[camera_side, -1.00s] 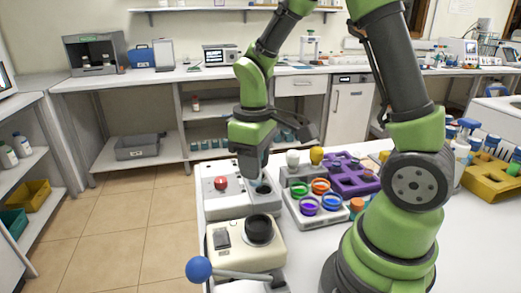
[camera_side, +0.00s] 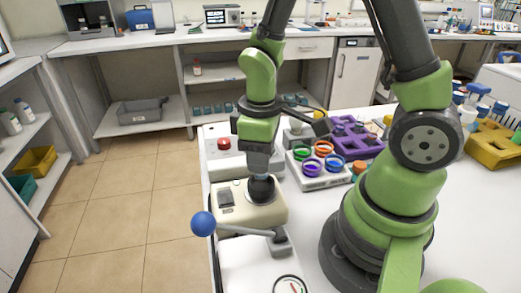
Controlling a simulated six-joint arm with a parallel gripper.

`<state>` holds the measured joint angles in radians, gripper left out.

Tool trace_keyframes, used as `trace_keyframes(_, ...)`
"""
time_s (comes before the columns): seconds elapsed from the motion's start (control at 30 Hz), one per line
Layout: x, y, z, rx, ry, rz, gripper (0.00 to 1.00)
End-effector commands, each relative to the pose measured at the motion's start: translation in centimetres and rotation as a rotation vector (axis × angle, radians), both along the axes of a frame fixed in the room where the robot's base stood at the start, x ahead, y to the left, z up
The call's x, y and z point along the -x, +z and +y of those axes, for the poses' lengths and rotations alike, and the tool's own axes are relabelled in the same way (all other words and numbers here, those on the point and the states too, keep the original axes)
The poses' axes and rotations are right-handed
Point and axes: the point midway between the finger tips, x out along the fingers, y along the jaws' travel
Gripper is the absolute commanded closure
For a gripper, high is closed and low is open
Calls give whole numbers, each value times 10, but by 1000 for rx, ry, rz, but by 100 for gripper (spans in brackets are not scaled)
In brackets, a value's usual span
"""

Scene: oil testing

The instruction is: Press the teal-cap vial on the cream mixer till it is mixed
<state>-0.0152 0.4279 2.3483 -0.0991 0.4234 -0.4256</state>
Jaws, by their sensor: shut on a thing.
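The cream mixer (camera_side: 238,212) stands on the white bench near the front, with a small display on its left and a round black cup (camera_side: 261,194) on its right. My gripper (camera_side: 260,174) points down directly over the black cup, its fingers close to it. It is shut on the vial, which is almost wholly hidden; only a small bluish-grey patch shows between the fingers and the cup. The teal cap cannot be made out. I cannot tell whether the vial touches the cup.
A lever with a blue ball (camera_side: 203,223) stands in front of the mixer. Behind it is a white device with a red button (camera_side: 224,143). To the right are a rack with coloured rings (camera_side: 315,184), a purple rack (camera_side: 372,150) and a yellow rack (camera_side: 490,147).

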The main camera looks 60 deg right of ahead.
Motion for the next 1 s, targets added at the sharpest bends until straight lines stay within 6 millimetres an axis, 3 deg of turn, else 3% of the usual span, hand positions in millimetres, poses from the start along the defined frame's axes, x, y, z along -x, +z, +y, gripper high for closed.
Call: trace_keyframes(1.0, 0, -6, 0, 0, 0, 0, 91)
